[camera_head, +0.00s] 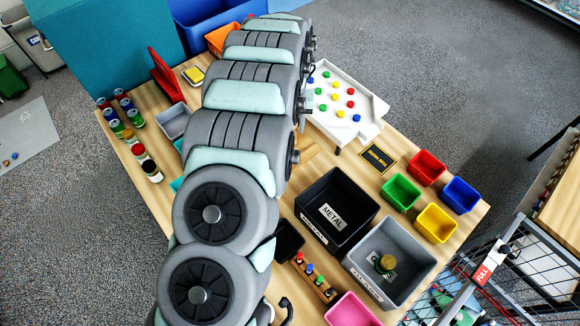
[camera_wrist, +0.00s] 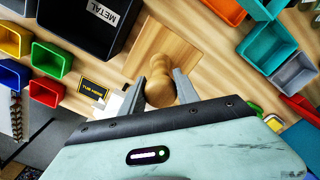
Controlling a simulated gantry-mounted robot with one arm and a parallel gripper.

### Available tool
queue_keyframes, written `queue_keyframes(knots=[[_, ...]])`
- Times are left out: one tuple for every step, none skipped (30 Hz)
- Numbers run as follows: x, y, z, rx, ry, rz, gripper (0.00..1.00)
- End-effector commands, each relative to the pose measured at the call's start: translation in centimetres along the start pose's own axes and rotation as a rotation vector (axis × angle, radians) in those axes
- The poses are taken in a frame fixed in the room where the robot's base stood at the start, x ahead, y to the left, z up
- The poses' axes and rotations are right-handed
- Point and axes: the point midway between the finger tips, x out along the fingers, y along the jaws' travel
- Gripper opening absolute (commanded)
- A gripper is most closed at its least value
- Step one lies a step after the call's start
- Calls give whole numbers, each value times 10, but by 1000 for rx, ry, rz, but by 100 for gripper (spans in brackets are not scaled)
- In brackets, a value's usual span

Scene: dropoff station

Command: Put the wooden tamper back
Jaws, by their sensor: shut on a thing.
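The wooden tamper (camera_wrist: 158,68) is a turned, light-brown piece with a rounded knob. In the wrist view my gripper (camera_wrist: 160,92) is shut on it, one grey finger on each side. A flat wooden board (camera_wrist: 185,45) lies on the table beyond the tamper, which overlaps its near part in the picture. I cannot tell whether the tamper touches the board. In the head view my arm hides the gripper and tamper; only a corner of the board (camera_head: 308,150) shows beside the arm.
A black METAL bin (camera_head: 350,190) and a grey bin (camera_head: 418,262) stand at the table's front right. Small red, green, yellow (camera_head: 437,222) and blue bins are beside them. A white tray with coloured caps (camera_head: 362,128) is near the board. Several cans (camera_head: 140,150) stand at the left edge.

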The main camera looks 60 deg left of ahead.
Motion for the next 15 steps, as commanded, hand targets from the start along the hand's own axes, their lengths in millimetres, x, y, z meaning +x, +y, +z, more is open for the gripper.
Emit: queue_keyframes(knots=[[20,-1,0,-1,1,0,0],[27,-1,0,-1,1,0,0],[35,0,0,0,1,0,0],[41,0,0,0,1,0,0],[46,0,0,1,1,0,0],[54,0,0,0,1,0,0],[59,-1,1,0,-1,0,0],[67,-1,1,-1,-4,-1,0],[78,-1,2,-1,-5,-1,0],[79,-1,2,0,-4,-1,0],[81,-1,1,0,-3,-1,0],[88,-1,0,0,-1,-1,0],[94,0,1,0,-2,0,0],[100,0,2,0,-2,0,0],[106,-1,1,-1,-2,0,0]])
